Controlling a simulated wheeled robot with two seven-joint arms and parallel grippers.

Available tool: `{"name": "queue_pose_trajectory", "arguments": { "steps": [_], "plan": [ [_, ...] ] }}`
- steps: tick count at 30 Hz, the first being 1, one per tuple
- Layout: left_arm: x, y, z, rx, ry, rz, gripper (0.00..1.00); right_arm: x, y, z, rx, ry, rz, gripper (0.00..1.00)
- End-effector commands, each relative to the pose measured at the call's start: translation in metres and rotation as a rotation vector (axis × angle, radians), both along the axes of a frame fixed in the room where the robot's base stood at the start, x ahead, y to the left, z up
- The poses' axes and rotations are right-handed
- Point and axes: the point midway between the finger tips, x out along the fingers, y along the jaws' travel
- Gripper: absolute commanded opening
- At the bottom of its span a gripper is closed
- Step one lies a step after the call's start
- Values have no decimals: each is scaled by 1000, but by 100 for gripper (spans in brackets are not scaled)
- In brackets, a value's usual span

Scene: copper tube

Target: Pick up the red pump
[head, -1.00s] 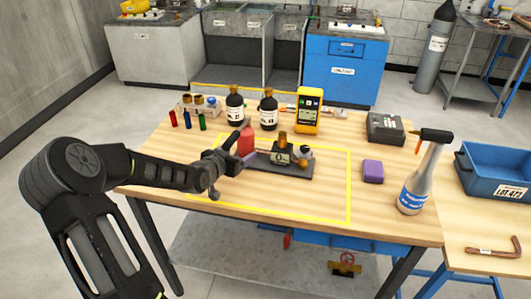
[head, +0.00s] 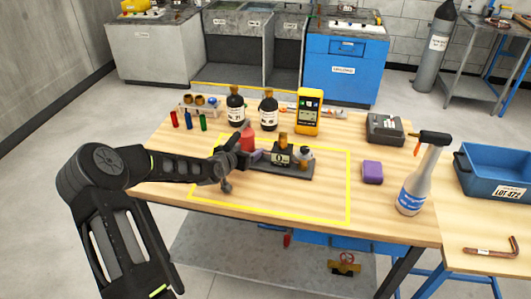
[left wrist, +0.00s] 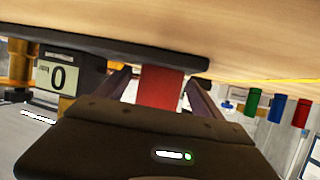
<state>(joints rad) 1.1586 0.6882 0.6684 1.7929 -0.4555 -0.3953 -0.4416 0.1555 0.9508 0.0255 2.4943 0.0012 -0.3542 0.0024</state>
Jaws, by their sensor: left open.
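The red pump (head: 247,139) stands at the left end of a dark base plate (head: 290,170) inside the yellow outline on the wooden table. The plate also carries a unit with a display reading 0 (head: 283,159). My left gripper (head: 242,152) is open at the pump and partly hides it in the head view. In the left wrist view, the red pump (left wrist: 161,88) shows between the two spread fingers of my left gripper (left wrist: 160,95). I cannot tell whether a finger touches it. My right gripper is not in view.
Two dark bottles (head: 235,106) and a yellow meter (head: 309,111) stand behind the plate. The front of the table is clear.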

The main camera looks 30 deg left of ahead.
Motion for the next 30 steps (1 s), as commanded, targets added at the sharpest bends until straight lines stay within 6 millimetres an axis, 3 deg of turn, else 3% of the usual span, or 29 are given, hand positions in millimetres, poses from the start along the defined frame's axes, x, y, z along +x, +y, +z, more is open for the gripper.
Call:
{"name": "queue_pose_trajectory", "arguments": {
  "steps": [14,30],
  "plan": [
    [0,0,0,0,-1,0,78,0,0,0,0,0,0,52],
    [-1,0,0,0,-1,0,34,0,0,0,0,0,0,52]
  ]
}}
